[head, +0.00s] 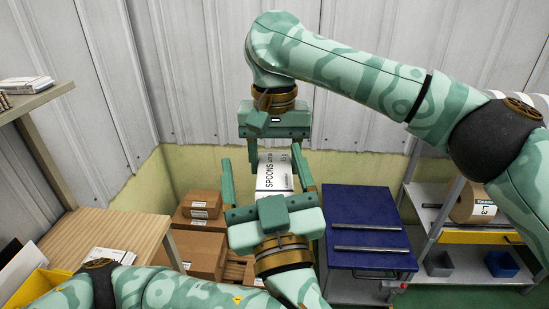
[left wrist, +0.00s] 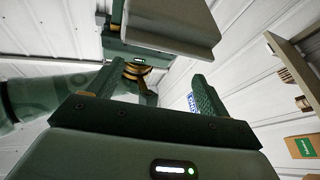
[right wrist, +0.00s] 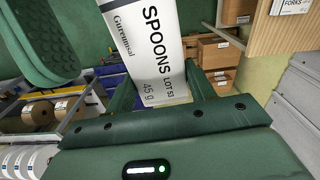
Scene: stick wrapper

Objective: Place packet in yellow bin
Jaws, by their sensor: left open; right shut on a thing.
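A white packet (head: 274,172) marked SPOONS hangs upright in the middle of the head view. My right gripper (head: 277,150) comes from above and is shut on its upper part. The packet also fills the top middle of the right wrist view (right wrist: 152,45), between the fingers. My left gripper (head: 262,158) points up from below, open, with one finger on either side of the packet and not closed on it. In the left wrist view its fingers (left wrist: 157,72) stand apart. The yellow bin (head: 38,286) shows only partly at the bottom left, with a white item in it.
A wooden table (head: 125,228) with a white packet on it stands at left, below a shelf (head: 38,100). Brown boxes (head: 190,250) stand behind my left gripper. A blue cabinet (head: 362,220) and a rack with a paper roll (head: 475,205) stand at right.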

